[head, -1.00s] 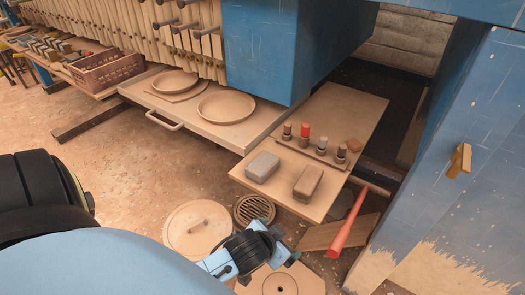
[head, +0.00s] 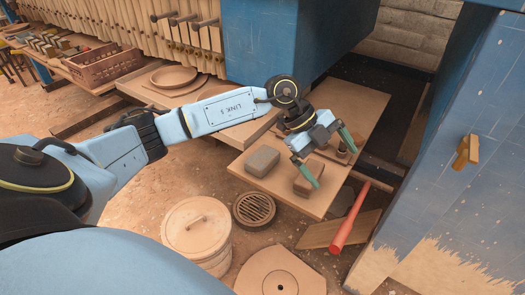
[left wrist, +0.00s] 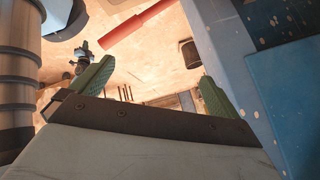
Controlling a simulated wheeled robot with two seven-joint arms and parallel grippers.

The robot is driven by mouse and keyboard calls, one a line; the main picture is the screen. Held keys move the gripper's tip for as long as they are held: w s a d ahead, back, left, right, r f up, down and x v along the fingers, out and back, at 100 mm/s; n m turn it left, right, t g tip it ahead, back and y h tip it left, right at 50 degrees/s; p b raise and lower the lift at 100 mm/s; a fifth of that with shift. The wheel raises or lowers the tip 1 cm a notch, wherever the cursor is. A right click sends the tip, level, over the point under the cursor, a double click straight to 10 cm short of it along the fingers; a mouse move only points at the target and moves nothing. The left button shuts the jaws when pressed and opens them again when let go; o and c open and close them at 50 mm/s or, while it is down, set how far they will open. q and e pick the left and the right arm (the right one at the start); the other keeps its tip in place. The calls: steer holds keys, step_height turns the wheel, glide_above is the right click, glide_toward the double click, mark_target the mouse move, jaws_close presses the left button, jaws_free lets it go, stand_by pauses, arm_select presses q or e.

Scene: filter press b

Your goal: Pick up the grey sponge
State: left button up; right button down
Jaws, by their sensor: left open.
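The grey sponge (head: 262,161), a rounded block, lies flat on the front left of the low wooden shelf in the head view. A similar brown block (head: 304,188) lies to its right, partly covered by a green finger. My left gripper (head: 330,158) is open and empty, its green fingers spread over the right part of the shelf, to the right of the grey sponge and apart from it. The left wrist view shows both green fingers (left wrist: 153,86) with nothing between them; I cannot make out the sponge there. My right gripper is not in view.
A small bottle rack on the shelf is mostly hidden behind my gripper. A red-handled bar (head: 347,222) leans at the shelf's right. Blue press columns (head: 285,45) stand behind and at right (head: 455,190). A lidded bin (head: 197,232) and round grate (head: 254,209) are below.

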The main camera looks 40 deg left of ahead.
arm_select(q)
steer(key=a+n+g+y, duration=0.1)
steer(key=a+n+y, duration=0.3)
steer(key=a, duration=0.8)
steer(key=n+g+y+b, duration=0.1)
steer(key=y+b, duration=0.1)
steer(key=y, duration=0.2)
glide_above(261, 155)
steer(key=f, duration=0.5)
steer(key=shift+d, duration=0.2)
step_height(261, 155, down, 5)
steer(key=shift+a+r+b, duration=0.1)
steer(key=shift+a+b, duration=0.05)
steer(key=shift+b, duration=0.4)
steer(key=shift+f, duration=0.65)
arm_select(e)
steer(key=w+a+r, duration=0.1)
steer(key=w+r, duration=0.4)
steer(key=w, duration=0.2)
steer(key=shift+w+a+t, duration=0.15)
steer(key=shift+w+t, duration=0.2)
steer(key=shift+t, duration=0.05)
